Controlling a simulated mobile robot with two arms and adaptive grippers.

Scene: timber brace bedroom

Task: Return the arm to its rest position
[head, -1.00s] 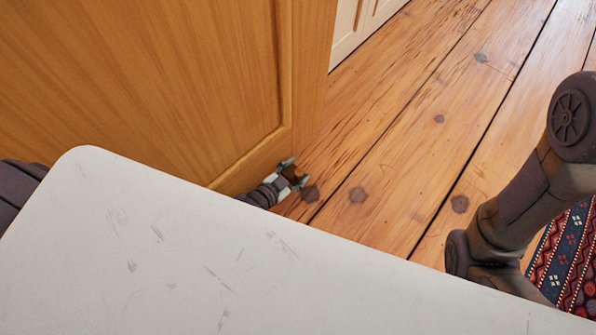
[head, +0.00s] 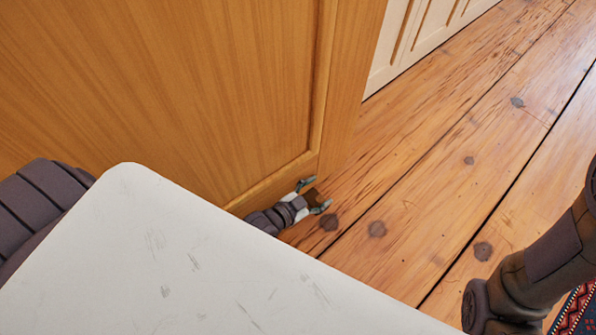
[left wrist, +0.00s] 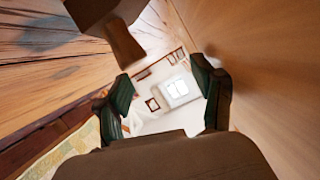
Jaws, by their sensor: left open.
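My left gripper (head: 315,196) shows beyond the pale board edge in the head view, low beside the free edge of a wooden door (head: 170,90). Its two fingers are apart. The left wrist view shows the same open fingers (left wrist: 166,92) with nothing held between them. A brown wooden piece (left wrist: 122,45) sticks into the top of that view, close to the fingers; I cannot tell what it belongs to. Much of the left arm is hidden under the pale surface. My right arm shows at the right edge of the head view; its gripper is out of view.
The pale scratched surface (head: 150,270) fills the lower left of the head view. Plank floor (head: 420,190) lies clear to the right of the door. A white panelled front (head: 420,40) stands at the back. A patterned rug (head: 575,312) shows at the lower right.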

